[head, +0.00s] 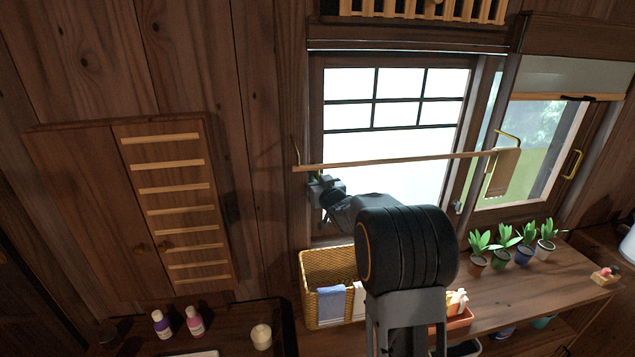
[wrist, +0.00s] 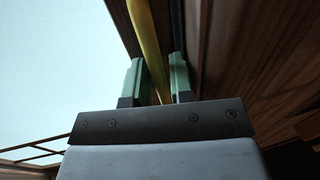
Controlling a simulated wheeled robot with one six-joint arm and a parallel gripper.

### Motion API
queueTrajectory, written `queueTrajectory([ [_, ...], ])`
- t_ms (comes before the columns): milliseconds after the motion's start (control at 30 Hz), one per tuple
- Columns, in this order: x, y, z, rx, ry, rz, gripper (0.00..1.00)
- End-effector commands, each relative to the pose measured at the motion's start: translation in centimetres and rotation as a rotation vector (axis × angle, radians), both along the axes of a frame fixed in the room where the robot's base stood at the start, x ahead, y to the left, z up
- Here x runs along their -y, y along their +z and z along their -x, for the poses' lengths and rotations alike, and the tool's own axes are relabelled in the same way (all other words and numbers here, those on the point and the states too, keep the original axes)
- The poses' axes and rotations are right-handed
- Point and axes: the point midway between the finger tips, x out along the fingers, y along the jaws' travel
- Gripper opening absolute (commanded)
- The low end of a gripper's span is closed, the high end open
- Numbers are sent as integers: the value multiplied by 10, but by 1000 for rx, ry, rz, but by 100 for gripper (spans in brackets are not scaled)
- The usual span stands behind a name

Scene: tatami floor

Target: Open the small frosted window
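The frosted window (head: 395,165) is a bright white pane in a dark wooden frame, with dark muntins across its upper part. I cannot tell any opening at its edges. My gripper (head: 322,188) is at the window's left frame in the head view, partly hidden behind my own arm. In the wrist view, my gripper (wrist: 159,80) has its two green fingertips apart, one on each side of a yellow brass handle bar (wrist: 149,45). A gap shows between the bar and the right fingertip. The bar's lower end is hidden behind my gripper body.
A wooden rail (head: 400,160) crosses in front of the window. A wicker basket (head: 325,268) with cloths stands below, beside a shelf (head: 540,280) holding several potted plants. A second, clear window (head: 535,150) with a brass handle is at the right. A slatted cabinet (head: 130,215) hangs left.

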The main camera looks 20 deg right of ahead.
Motion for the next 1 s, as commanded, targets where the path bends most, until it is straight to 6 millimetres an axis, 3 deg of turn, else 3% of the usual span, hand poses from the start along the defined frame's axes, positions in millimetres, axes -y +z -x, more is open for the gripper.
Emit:
queueTrajectory([
  [233,0,0,0,0,0,0,21],
  [467,0,0,0,0,0,0,0],
  [1000,0,1,0,1,15,1,0],
])
